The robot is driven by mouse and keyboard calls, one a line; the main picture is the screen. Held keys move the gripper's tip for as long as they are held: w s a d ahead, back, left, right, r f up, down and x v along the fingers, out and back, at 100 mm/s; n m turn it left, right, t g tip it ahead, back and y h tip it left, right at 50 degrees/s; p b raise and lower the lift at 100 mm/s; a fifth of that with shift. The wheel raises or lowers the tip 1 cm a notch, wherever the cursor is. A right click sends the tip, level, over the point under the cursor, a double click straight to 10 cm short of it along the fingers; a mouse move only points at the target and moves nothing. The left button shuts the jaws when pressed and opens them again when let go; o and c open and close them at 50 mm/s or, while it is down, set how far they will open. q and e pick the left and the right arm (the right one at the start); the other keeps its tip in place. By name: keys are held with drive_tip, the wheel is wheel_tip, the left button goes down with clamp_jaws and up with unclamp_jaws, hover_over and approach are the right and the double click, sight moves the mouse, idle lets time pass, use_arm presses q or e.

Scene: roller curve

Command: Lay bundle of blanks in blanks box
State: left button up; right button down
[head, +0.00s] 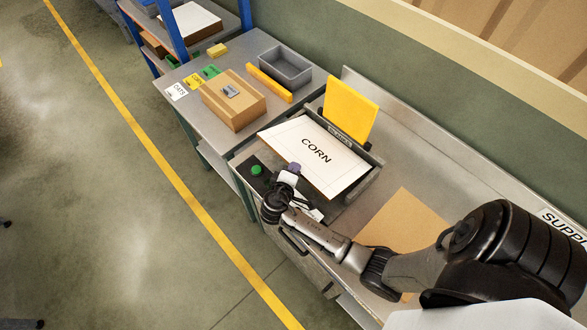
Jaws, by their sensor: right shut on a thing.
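The bundle of blanks (304,136) is a white, flat stack marked CORN. It lies over the grey blanks box (368,181) and hides most of its inside. The box's right wall and a small label at its back show. The bundle's left part reaches out past the box; I cannot tell whether the bundle touches the box floor. My right gripper (293,170) is at the bundle's near left edge, shut on the bundle. The fingertips are small and partly hidden. My left gripper is not in view.
A yellow board (350,110) stands upright behind the box. A green button (256,170) is left of my gripper. A brown sheet (398,224) lies on the bench at right. A carton (233,101), grey bin (285,67) and yellow bar (269,83) occupy the left table.

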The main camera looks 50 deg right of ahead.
drive_tip(key=shift+f+b, duration=1.2)
drive_tip(key=shift+f, duration=0.6)
drive_tip(key=c, duration=1.1)
unclamp_jaws()
drive_tip(key=shift+o, duration=0.3)
drive_tip(key=o, duration=0.6)
drive_tip(key=shift+o, duration=0.8)
drive_tip(key=shift+f, duration=0.1)
